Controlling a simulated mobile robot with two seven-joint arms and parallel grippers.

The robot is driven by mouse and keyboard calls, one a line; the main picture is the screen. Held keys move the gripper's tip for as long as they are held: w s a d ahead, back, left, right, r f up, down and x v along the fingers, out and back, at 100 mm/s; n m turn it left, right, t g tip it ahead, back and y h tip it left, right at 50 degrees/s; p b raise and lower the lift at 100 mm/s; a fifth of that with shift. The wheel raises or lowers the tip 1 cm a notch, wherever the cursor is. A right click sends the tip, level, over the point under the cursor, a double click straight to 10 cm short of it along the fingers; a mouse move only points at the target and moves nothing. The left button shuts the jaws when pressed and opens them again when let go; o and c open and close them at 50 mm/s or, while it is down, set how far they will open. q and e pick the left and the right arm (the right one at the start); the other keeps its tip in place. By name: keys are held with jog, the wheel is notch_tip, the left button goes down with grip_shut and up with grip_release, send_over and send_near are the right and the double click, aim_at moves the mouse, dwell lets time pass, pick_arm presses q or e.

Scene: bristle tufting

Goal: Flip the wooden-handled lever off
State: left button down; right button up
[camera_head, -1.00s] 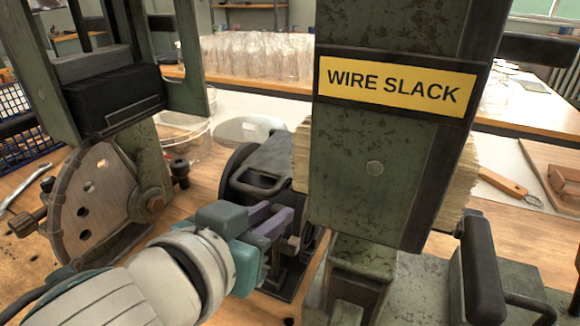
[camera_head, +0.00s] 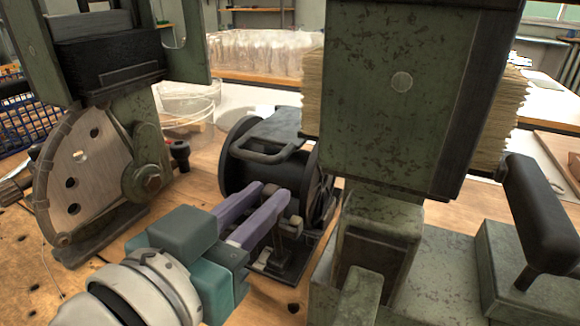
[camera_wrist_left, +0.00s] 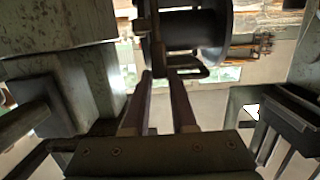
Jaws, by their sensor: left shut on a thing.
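My left gripper (camera_head: 272,190) reaches in from the lower left. Its two purple fingers are at the near side of a black wire spool (camera_head: 322,180) on a dark stand. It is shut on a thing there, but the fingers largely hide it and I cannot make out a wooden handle. In the left wrist view the fingers (camera_wrist_left: 162,78) stand a little apart, with a thin dark bar (camera_wrist_left: 155,35) at their tips and the spool (camera_wrist_left: 205,30) beyond. A brownish handle (camera_head: 14,188) shows at the far left edge, beside the perforated quadrant plate (camera_head: 85,180). My right gripper is out of view.
A green machine column (camera_head: 385,100) stands right of the spool, with a bundle of pale bristles (camera_head: 312,95) behind it. A black-gripped handle (camera_head: 540,212) rises at the right. A blue basket (camera_head: 25,125) and clear jars (camera_head: 255,52) stand behind.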

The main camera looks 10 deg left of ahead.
pick_arm(q)
jog(key=c, duration=0.7)
grip_release()
jog(key=v, duration=1)
jog(key=shift+p, duration=0.35)
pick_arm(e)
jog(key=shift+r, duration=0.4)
